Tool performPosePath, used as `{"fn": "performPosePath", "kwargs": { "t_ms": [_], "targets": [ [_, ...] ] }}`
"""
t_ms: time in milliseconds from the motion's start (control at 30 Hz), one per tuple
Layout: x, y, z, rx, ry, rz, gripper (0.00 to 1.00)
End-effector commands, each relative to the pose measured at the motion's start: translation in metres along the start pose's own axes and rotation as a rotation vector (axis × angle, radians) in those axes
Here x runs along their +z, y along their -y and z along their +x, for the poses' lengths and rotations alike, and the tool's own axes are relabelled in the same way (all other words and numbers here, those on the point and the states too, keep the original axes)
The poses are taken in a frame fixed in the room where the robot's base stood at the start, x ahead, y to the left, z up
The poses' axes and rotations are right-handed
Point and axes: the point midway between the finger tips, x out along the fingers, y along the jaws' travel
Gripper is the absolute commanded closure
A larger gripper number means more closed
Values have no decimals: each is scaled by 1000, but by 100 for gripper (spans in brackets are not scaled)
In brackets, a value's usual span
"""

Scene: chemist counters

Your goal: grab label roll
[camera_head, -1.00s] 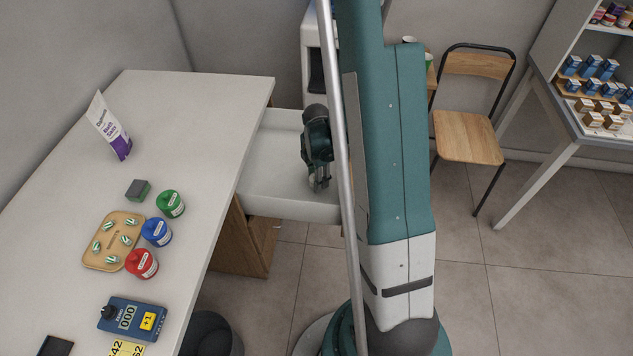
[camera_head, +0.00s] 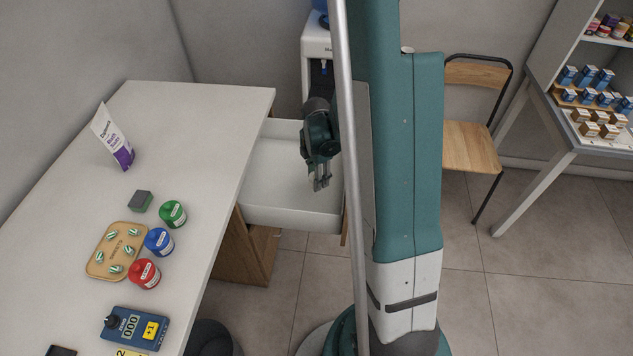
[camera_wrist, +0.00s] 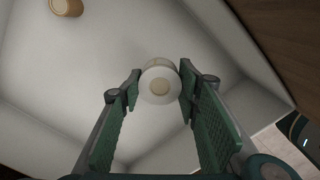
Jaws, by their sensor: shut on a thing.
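The roll is too small to make out clearly in the head view. The drawer's pale floor and walls fill most of the wrist view behind the roll.
A tan cylinder with a pale top (camera_wrist: 67,6) lies in the drawer, at the wrist view's upper left. The white counter (camera_head: 190,130) stands left of the drawer, with red (camera_head: 144,273), blue (camera_head: 159,241) and green (camera_head: 173,213) jars. A chair (camera_head: 470,146) stands to the right.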

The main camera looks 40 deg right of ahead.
Motion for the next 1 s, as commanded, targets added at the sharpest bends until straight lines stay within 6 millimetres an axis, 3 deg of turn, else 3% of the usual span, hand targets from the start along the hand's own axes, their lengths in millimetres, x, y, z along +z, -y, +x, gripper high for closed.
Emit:
{"fn": "performPosePath", "kwargs": {
  "t_ms": [100,333,1000],
  "targets": [
    [0,0,-15,0,0,0,79],
    [0,0,-31,0,0,0,79],
    [0,0,-34,0,0,0,79]
  ]
}}
